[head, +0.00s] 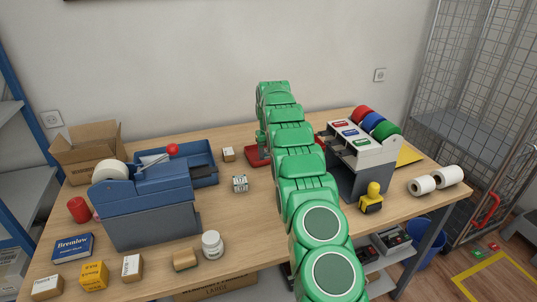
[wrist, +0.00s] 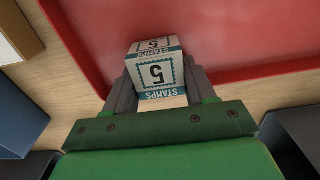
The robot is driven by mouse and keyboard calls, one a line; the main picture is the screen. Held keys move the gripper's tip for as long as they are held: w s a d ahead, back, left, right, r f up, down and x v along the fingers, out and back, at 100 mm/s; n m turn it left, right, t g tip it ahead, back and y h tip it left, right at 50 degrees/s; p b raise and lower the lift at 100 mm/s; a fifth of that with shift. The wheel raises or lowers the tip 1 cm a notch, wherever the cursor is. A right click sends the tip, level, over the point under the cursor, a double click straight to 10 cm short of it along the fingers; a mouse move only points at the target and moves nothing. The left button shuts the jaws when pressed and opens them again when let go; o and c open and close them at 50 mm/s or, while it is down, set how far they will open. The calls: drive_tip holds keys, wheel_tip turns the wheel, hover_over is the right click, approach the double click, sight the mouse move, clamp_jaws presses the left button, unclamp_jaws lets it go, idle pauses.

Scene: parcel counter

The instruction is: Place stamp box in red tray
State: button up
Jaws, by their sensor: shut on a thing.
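The stamp box (wrist: 157,70), white with a teal border, "STAMPS" and a 5, sits between the two fingers of my gripper (wrist: 160,88) in the wrist view. My gripper is shut on it. The red tray (wrist: 225,35) fills the top of the wrist view. The box overlaps the tray's near corner and floor there; its height above the tray cannot be told. In the head view the red tray (head: 254,158) shows only in part, at the back of the table behind my green arm. My gripper and the held box are hidden there.
A blue-grey machine (head: 150,205) and blue bin (head: 200,160) are farther left. A grey dispenser with coloured rolls (head: 362,160) stands right of my arm.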

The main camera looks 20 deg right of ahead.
drive_tip(key=shift+f, duration=0.15)
drive_tip(key=o, duration=1.1)
drive_tip(key=shift+c, duration=0.2)
